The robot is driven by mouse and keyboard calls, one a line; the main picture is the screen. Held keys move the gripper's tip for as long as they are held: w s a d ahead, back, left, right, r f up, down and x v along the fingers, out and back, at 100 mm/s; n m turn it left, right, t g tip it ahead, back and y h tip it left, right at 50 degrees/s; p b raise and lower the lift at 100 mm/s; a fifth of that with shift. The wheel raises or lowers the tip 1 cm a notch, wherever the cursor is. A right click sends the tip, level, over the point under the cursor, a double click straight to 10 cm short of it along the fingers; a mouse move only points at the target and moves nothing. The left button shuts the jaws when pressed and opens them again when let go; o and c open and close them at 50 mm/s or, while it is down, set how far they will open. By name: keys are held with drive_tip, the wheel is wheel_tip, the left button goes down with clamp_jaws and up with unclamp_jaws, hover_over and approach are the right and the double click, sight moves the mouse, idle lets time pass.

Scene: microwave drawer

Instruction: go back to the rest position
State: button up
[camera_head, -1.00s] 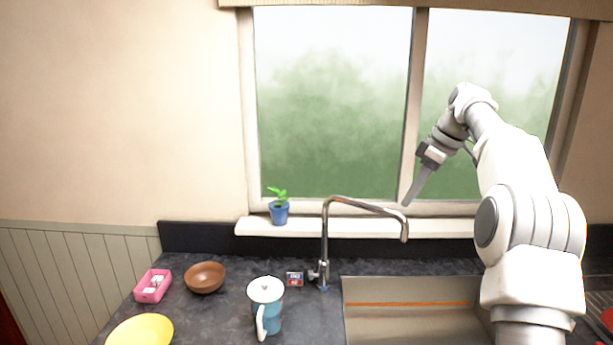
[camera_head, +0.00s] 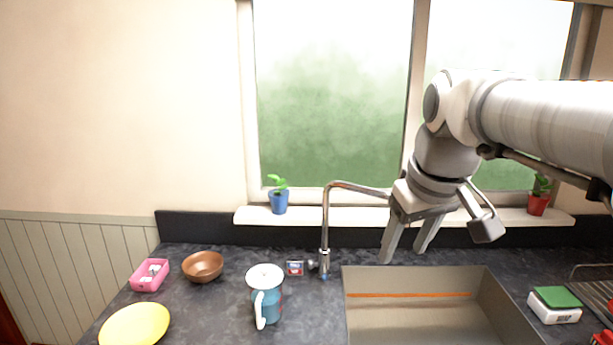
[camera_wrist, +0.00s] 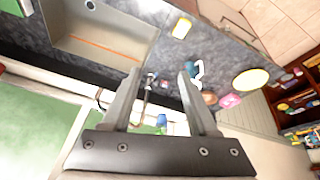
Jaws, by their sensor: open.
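My gripper (camera_head: 405,258) is open and empty in the head view. Its two fingers point down above the back edge of the sink (camera_head: 420,318), just right of the faucet (camera_head: 326,235), and the hand hides part of the faucet's spout. In the wrist view my gripper (camera_wrist: 157,75) shows two spread fingers with nothing between them but the distant counter and faucet. My arm comes in from the right edge in the head view.
On the dark counter stand a blue pitcher (camera_head: 266,297), a brown bowl (camera_head: 203,266), a pink tray (camera_head: 149,274) and a yellow plate (camera_head: 135,324). A blue plant pot (camera_head: 279,201) and a red one (camera_head: 538,204) stand on the sill. A soap box (camera_head: 554,305) is right of the sink.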

drive_tip(key=s+f+m+t+b, duration=0.1)
drive_tip(key=s+f+m+b, duration=0.1)
drive_tip(key=s+f, duration=1)
drive_tip(key=shift+s+a+m, duration=0.15)
drive_tip(key=shift+s+m, duration=0.55)
idle(0.6)
